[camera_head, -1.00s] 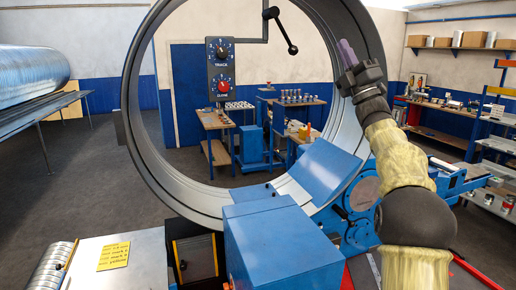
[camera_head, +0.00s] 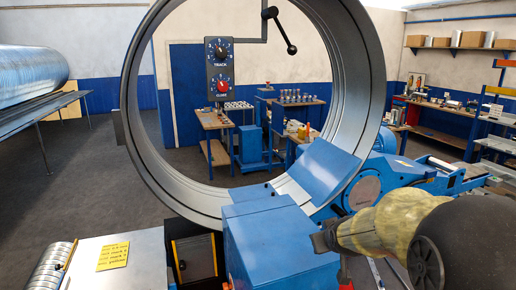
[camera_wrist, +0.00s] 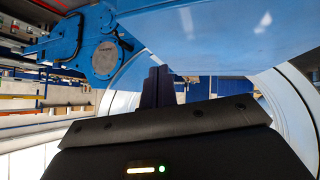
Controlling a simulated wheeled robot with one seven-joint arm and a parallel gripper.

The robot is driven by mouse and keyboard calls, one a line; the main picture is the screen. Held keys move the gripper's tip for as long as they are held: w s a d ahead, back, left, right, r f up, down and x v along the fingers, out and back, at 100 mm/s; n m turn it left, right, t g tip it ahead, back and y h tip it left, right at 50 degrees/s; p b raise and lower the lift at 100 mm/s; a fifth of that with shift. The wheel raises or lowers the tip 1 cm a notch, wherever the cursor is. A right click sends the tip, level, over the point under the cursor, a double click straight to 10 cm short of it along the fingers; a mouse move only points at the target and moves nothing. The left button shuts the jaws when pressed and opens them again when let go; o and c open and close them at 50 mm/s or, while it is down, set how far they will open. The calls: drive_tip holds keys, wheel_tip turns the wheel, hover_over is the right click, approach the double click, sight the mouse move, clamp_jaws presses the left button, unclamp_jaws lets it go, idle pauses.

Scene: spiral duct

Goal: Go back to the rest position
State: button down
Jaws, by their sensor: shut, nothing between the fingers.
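My arm reaches in from the lower right of the head view, covered in a yellowish sleeve. My gripper (camera_head: 322,241) is low, in front of the blue machine housing (camera_head: 275,245), and only its dark end shows past the sleeve. In the wrist view the purple fingers of my gripper (camera_wrist: 157,86) stand together with nothing between them. The large grey metal ring (camera_head: 374,95) stands upright behind the housing. I cannot tell the gap between my gripper and the housing.
A control box (camera_head: 220,68) with two knobs hangs inside the ring's opening, beside a black lever (camera_head: 284,33). A blue machine arm (camera_head: 420,172) runs to the right. A yellow note (camera_head: 113,256) lies on the metal surface at lower left. Open floor shows at left.

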drive_tip(key=s+a+f+m+g, duration=0.15)
drive_tip(key=s+f+g, duration=0.35)
drive_tip(key=s, duration=0.6)
drive_tip(key=s+a+f+m+g, duration=0.1)
drive_tip(key=s+a+f+g, duration=0.1)
drive_tip(key=s+f, duration=0.7)
wheel_tip(320, 180, down, 9)
drive_tip(key=s+b, duration=0.1)
drive_tip(key=b, duration=1)
drive_tip(key=shift+s+d+y+b, duration=0.15)
drive_tip(key=shift+y+b, duration=0.15)
drive_tip(key=shift+b, duration=0.1)
drive_tip(key=shift+r, duration=0.1)
drive_tip(key=shift+d, duration=0.1)
